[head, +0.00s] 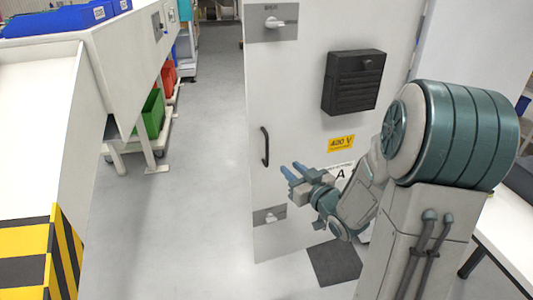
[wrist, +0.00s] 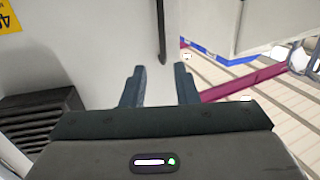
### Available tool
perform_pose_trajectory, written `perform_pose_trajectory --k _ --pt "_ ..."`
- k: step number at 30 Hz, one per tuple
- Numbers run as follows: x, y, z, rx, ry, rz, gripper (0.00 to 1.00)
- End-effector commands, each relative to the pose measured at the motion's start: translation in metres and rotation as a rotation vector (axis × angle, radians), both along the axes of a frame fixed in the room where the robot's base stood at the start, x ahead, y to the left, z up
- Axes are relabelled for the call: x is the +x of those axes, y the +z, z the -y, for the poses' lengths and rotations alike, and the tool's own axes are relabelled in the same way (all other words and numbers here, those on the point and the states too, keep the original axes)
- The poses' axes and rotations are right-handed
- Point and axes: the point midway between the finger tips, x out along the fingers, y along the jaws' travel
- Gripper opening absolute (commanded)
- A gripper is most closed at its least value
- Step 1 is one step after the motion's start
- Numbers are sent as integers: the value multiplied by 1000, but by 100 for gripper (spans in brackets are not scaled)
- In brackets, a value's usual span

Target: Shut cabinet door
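The cabinet door (head: 300,110) is a tall white panel in the middle of the head view; its surface also fills the left of the wrist view (wrist: 95,50). A black upright bar handle (head: 265,146) sits near its left edge. In the wrist view the handle (wrist: 161,30) shows just ahead of the fingers, roughly in line with the space between them. My gripper (head: 291,170) is open and empty, with its two fingers (wrist: 160,72) apart, below and right of the handle in the head view. I see no contact with it. How far the door stands open is unclear.
A black vent box (head: 353,82) and a yellow label (head: 341,143) are on the door. A white bench (head: 85,90) with yellow-black stripes stands at left, with a green bin (head: 153,114) on a low cart. Grey floor (head: 200,190) between bench and door is clear.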

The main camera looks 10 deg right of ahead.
Motion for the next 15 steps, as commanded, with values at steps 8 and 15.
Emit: perform_pose_trajectory --k 8,15 --pt "15 0 -7 28 23 37 27" --pt "62 0 -24 27 23 36 27"
